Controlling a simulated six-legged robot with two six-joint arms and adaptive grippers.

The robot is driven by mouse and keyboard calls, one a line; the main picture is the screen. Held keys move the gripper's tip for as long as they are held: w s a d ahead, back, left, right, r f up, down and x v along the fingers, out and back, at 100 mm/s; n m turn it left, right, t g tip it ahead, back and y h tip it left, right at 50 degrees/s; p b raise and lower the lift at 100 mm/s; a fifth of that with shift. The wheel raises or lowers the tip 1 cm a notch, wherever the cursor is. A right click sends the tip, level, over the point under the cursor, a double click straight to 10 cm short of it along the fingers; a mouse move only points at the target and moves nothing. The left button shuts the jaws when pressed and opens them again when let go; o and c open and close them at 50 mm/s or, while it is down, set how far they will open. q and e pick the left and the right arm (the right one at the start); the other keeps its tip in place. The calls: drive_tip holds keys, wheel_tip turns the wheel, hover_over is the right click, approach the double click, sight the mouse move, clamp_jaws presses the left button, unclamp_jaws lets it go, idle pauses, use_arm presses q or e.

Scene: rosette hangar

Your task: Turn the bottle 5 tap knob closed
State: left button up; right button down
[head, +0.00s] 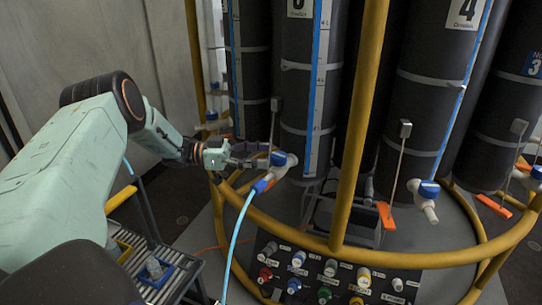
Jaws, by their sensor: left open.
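The tap (272,176) is white with a blue knob (278,158) and stands out low in front of a tall dark bottle (300,90). That bottle's number label is cut off at the top edge; the bottle to its right is labelled 4, so I take it for bottle 5. My left gripper (255,156) comes in from the left at knob height. It is open, with its dark fingers just left of the knob. I cannot tell whether they touch it. My right gripper is not in view.
A yellow upright post (358,120) and a curved yellow rail (385,258) stand in front of the bottles. A light blue hose (236,245) hangs from the tap. Bottle 4's blue-knobbed tap (427,190) is to the right. A panel of coloured connectors (330,283) lies below.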

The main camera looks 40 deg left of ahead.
use_arm(q)
drive_tip(key=v, duration=0.8)
drive_tip(key=shift+a, duration=0.15)
drive_tip(key=shift+s+a, duration=0.1)
drive_tip(key=shift+s, duration=0.1)
